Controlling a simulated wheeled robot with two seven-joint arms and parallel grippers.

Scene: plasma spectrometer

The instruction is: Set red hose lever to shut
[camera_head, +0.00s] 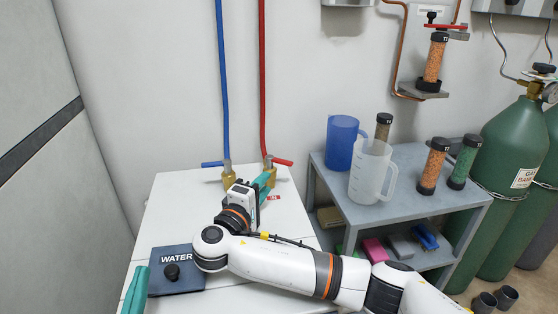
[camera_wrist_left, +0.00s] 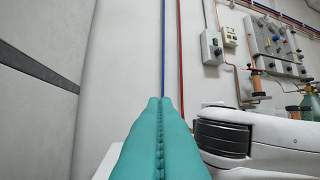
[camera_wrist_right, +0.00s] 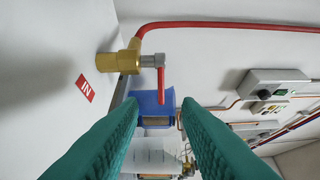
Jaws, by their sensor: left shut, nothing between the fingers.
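The red hose (camera_head: 263,80) runs down the wall to a brass valve at the back of the white cabinet. Its red lever (camera_head: 284,162) points right in the head view. In the right wrist view the lever (camera_wrist_right: 161,84) hangs from the brass valve (camera_wrist_right: 122,61) and appears between my fingertips. My right gripper (camera_head: 264,180) is open beside this valve; whether the fingers touch the lever cannot be told. My left gripper (camera_head: 139,269) is shut and empty near the cabinet's left front; its closed fingers also show in the left wrist view (camera_wrist_left: 160,101).
The blue hose (camera_head: 222,80) has a brass valve with a blue lever (camera_head: 212,164) just left. A dark box marked WATER (camera_head: 176,279) lies on the cabinet (camera_head: 180,205). A grey side table (camera_head: 410,206) with jugs and cylinders stands right; green gas tanks (camera_head: 510,160) are beyond.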

